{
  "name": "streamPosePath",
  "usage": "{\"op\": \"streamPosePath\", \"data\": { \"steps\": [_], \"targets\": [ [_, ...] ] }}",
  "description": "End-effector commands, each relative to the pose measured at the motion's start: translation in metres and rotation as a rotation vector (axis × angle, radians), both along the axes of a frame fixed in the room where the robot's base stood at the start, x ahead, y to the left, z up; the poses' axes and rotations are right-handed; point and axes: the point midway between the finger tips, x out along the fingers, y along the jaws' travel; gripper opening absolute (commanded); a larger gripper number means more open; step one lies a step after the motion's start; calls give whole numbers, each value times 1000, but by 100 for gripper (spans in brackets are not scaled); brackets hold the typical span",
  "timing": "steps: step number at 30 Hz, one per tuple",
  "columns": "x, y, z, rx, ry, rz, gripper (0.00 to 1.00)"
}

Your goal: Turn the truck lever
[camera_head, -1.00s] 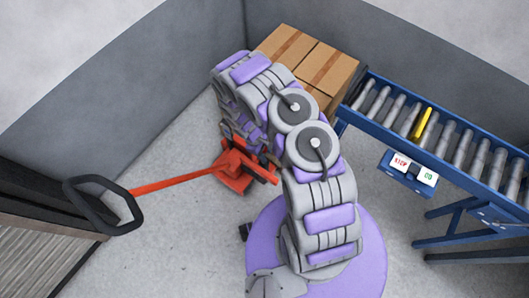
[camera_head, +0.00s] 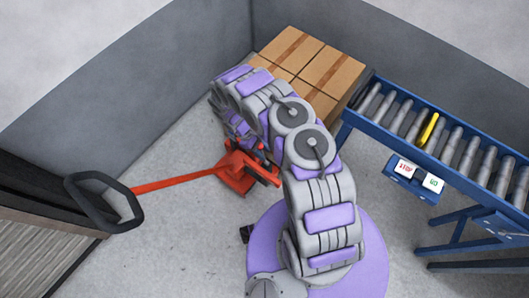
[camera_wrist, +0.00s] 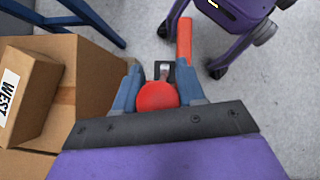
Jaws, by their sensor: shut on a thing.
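The red pallet truck (camera_head: 236,172) stands on the floor left of my base. Its red shaft (camera_head: 172,182) runs left to a black loop handle (camera_head: 103,202). In the wrist view the shaft (camera_wrist: 184,40) rises beyond the fingers, and a round red part (camera_wrist: 156,96) of the truck shows between them. A small grey lever piece (camera_wrist: 164,71) shows just beyond this round part, before a dark block. My gripper (camera_wrist: 157,86) is shut on the truck lever, with one blue-grey finger on each side; the exact contact is partly hidden. In the head view my arm hides the gripper.
Cardboard boxes (camera_head: 312,62) stand at the back beside the arm and also fill the left of the wrist view (camera_wrist: 92,95). A blue roller conveyor (camera_head: 375,122) with a button panel (camera_head: 412,178) is at right. Grey walls enclose the corner; some floor is clear.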

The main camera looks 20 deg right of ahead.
Motion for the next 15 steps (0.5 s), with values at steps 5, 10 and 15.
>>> {"op": "streamPosePath", "data": {
  "steps": [5, 10, 15],
  "targets": [
    [8, 6, -3, 5, -5, 0, 0],
    [13, 10, -6, 5, -6, -1, 0],
    [17, 12, -8, 6, -7, -1, 0]
  ]
}}
